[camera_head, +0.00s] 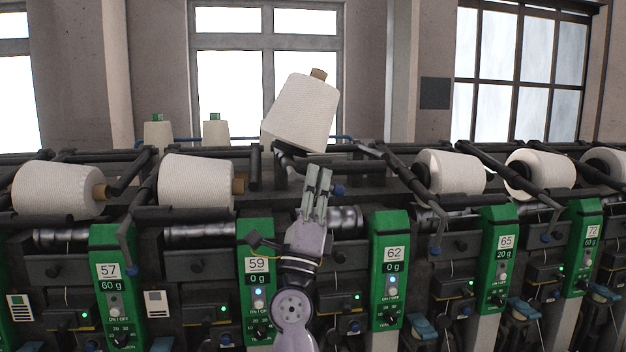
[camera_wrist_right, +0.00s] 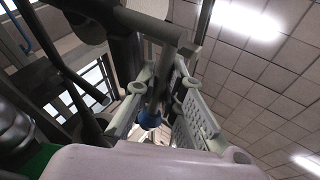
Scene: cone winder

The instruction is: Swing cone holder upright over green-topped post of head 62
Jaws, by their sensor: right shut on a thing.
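The cone holder of head 62 (camera_head: 394,255) carries a white yarn cone (camera_head: 305,112), raised and tilted, with its brown tube end (camera_head: 319,74) up and to the right. The dark holder arm (camera_head: 287,158) shows below the cone. My right gripper (camera_head: 319,180) is below the cone, shut on the holder's handle. A blue knob (camera_head: 338,190) shows beside the fingers. In the right wrist view the blue knob (camera_wrist_right: 150,118) and a grey rod are between the fingers (camera_wrist_right: 165,100). The green-topped post is not clearly visible behind the cone. My left gripper is out of view.
White cones lie in holders at left (camera_head: 57,191) and (camera_head: 196,182), and at right (camera_head: 450,172). Two pale green-topped posts (camera_head: 157,134) and (camera_head: 215,133) stand behind at left. Green head panels 59 (camera_head: 257,265) and 65 (camera_head: 506,242) flank the arm. Dark bars cross nearby.

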